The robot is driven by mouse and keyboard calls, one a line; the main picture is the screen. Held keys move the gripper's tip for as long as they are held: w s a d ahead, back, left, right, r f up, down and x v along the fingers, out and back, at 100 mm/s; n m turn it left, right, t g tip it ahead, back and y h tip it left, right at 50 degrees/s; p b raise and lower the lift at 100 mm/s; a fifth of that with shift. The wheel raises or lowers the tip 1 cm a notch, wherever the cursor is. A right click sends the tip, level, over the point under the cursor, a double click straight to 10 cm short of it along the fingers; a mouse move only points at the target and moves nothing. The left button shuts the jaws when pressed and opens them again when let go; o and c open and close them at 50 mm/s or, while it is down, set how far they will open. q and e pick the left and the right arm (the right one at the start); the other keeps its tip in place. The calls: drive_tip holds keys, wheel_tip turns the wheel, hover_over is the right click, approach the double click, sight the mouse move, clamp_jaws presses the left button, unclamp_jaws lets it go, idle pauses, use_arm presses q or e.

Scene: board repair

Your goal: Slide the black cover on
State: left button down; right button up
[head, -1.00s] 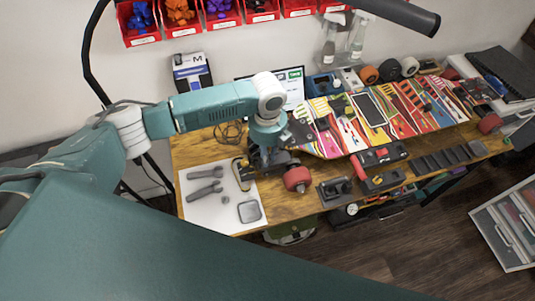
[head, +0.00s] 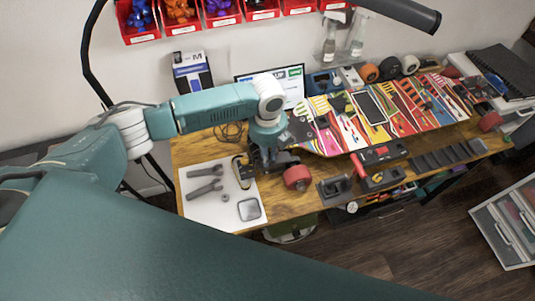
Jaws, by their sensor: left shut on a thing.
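My left gripper (head: 264,160) points down at the left end of the workbench, beside the near end of the colourful skateboard (head: 332,140). It is shut on a dark part that is too small and too covered by the fingers to make out. Dark parts (head: 286,159) lie right at the fingers, with a red wheel (head: 297,177) just to the right and nearer. I cannot tell which of these dark parts is the black cover, or whether it touches the board. My right gripper is out of view.
A white sheet (head: 207,215) with wrenches (head: 205,190) and a grey square tray (head: 249,209) lies left of the gripper. A black-and-red box (head: 384,152) and dark holders (head: 333,189) stand near the front edge. A laptop (head: 294,86) is behind.

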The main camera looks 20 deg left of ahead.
idle(0.7)
use_arm(q)
drive_tip(key=shift+f, duration=0.1)
drive_tip(key=shift+f, duration=0.35)
drive_tip(key=shift+p, duration=0.45)
idle(0.9)
drive_tip(key=shift+f, duration=0.15)
idle(0.4)
drive_tip(key=c, duration=1.6)
unclamp_jaws()
drive_tip(key=shift+c, duration=1)
